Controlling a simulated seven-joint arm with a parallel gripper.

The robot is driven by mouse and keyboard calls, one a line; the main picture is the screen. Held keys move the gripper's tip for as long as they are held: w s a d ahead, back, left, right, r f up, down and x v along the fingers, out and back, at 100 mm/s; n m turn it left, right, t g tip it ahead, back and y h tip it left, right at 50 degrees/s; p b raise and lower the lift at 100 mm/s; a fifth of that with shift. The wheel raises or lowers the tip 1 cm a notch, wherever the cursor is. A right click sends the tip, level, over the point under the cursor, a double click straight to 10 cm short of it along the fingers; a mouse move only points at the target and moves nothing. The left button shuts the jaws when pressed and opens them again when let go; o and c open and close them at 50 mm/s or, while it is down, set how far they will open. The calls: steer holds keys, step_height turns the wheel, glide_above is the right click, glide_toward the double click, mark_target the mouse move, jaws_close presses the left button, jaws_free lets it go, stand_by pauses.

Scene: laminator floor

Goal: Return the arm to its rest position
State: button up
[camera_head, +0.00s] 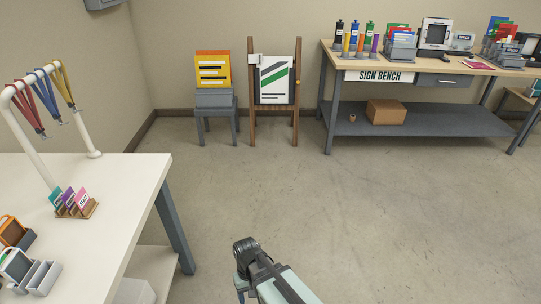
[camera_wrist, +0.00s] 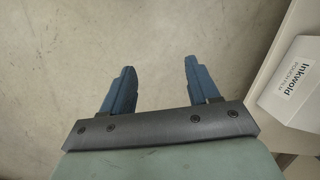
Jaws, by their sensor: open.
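My gripper shows in the wrist view (camera_wrist: 158,85) with its two blue fingers apart and nothing between them. Bare concrete floor lies beneath and beyond the fingers. In the head view my arm (camera_head: 262,268) reaches up from the bottom edge, over the floor to the right of the white table (camera_head: 120,185). The gripper's fingers are mostly hidden there behind the arm's dark end.
A white "Inkwold" box (camera_wrist: 290,85) sits on a shelf right of the gripper. The white table holds a card rack (camera_head: 77,208) and a lanyard stand (camera_head: 30,140). An easel (camera_head: 275,85) and sign bench (camera_head: 420,120) stand at the back. Mid-floor is clear.

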steer(key=s+d+f+m+g, duration=0.1)
steer(key=s+d+f, duration=0.2)
steer(key=d+f, duration=0.3)
steer(key=s+d+f+m+g, duration=0.1)
steer(key=s+d+f, duration=0.3)
steer(key=d, duration=0.4)
steer(key=s+d+f+m+g, duration=0.1)
steer(key=s+d+f+m, duration=0.1)
steer(key=s+d+f, duration=0.4)
steer(key=s+d, duration=0.3)
steer(key=s, duration=0.2)
steer(key=shift+s+d+f+m+g+y, duration=0.25)
steer(key=shift+m+g+y, duration=0.05)
